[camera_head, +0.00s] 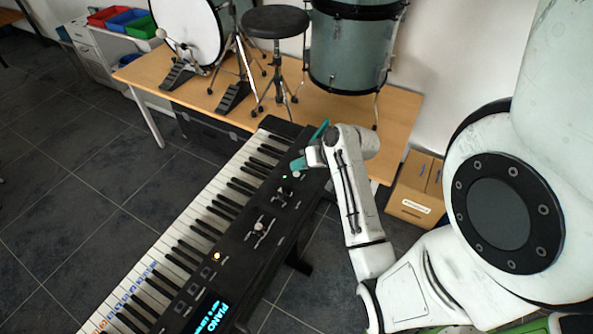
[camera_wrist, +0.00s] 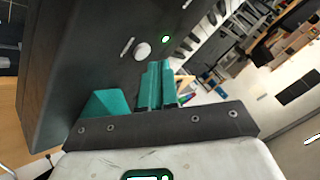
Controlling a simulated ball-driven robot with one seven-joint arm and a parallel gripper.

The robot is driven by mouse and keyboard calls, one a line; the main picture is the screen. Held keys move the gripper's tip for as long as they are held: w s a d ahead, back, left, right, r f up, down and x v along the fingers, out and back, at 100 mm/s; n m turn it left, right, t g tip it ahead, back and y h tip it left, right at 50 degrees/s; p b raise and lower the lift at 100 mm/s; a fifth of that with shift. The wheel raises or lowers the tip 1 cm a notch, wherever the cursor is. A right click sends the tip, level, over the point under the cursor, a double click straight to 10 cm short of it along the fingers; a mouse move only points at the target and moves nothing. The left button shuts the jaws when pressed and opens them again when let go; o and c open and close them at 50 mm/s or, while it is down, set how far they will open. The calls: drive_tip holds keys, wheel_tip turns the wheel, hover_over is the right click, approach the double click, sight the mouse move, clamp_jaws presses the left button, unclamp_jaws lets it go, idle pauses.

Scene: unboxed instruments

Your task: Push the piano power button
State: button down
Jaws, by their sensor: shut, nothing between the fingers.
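The black piano (camera_head: 236,238) runs diagonally across the head view, with its keys along the left side. Near its far end is a round pale button (camera_head: 296,174) beside a small green light (camera_head: 284,177). In the wrist view, the round button (camera_wrist: 142,51) and the lit green light (camera_wrist: 166,39) are on the dark panel just beyond the fingertips. My gripper (camera_head: 298,164) has teal fingers and hovers over this end of the panel. In the wrist view my gripper (camera_wrist: 156,66) is shut and empty. Whether the fingertips touch the panel cannot be told.
A wooden platform (camera_head: 394,105) with drums and a black stool (camera_head: 275,22) stands behind. A cardboard box (camera_head: 417,190) is right of my forearm. Open floor lies left.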

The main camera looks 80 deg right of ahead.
sight(299, 174)
wheel_tip(299, 174, up, 5)
drive_tip(key=p, duration=0.4)
drive_tip(key=shift+f, duration=0.2)
drive_tip(key=shift+r, duration=0.7)
